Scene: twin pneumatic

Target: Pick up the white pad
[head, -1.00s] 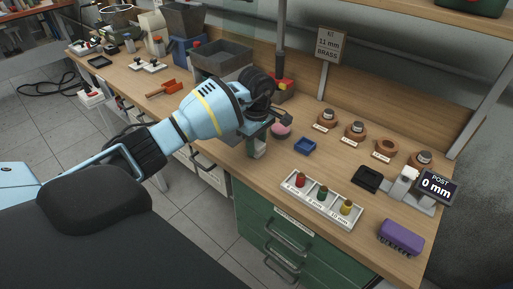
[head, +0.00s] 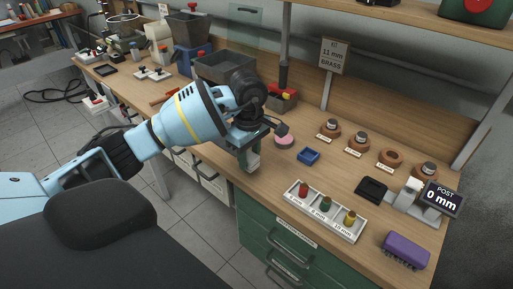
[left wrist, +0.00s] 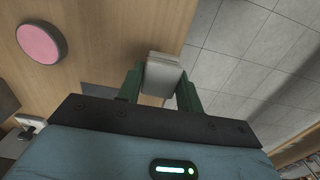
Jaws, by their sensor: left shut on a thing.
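My left gripper (head: 252,160) is shut on the white pad (head: 255,161) near the front edge of the bench. In the left wrist view the white pad (left wrist: 162,72), a pale block with rounded corners, sits between the two green fingers of the gripper (left wrist: 160,88). The bench edge and the floor show behind it. I cannot tell how far the pad is above the bench top. My right gripper is not in view.
A white rack (head: 325,211) with coloured pegs, a purple brush (head: 405,250) and a display (head: 442,198) stand farther right. A grey bin (head: 225,67) stands behind.

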